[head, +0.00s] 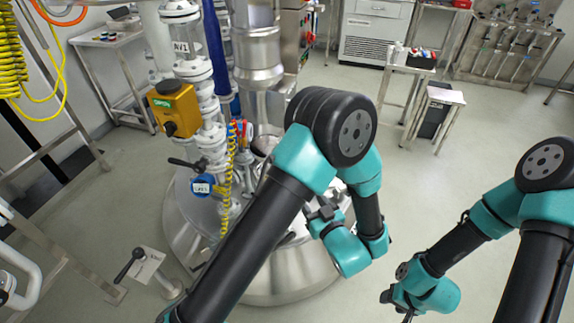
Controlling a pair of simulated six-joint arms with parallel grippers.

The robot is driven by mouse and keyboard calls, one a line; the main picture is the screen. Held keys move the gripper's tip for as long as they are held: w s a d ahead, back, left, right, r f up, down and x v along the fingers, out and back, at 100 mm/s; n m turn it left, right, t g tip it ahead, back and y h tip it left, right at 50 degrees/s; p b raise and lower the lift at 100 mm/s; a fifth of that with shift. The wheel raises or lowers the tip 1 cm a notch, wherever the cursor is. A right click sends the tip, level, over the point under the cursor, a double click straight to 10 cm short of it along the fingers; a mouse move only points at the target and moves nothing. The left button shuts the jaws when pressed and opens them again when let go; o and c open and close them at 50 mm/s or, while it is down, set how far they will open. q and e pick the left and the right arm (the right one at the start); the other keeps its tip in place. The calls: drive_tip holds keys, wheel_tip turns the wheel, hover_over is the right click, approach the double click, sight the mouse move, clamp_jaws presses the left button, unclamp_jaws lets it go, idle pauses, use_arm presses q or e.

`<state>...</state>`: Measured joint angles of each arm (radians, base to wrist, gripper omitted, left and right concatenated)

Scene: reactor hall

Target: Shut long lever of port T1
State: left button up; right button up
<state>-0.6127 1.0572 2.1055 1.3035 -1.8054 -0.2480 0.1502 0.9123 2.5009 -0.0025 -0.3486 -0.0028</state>
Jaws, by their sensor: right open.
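The steel reactor vessel (280,290) stands in the middle of the head view, with ports and fittings on its lid. I cannot read a T1 label, and my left arm covers much of the lid, so I cannot tell which lever is the long lever of port T1. A black lever (187,163) sticks out leftward from the glass and steel pipework above the lid. My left gripper (321,212) is over the right part of the lid, small and partly hidden; its opening is unclear. My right gripper (396,306) is open and empty, over the floor right of the vessel.
An orange box (174,108) and a blue tag (201,187) sit on the pipework. A yellow coiled hose (228,185) hangs beside it. A post with a black-handled lever (128,264) stands at lower left.

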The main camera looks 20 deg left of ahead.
use_arm(q)
drive_tip(key=shift+w+a, duration=0.1)
drive_tip(key=shift+w, duration=0.05)
drive_tip(key=x, duration=1.7)
drive_tip(key=shift+a, duration=0.1)
drive_tip(key=shift+c, duration=0.4)
clamp_jaws()
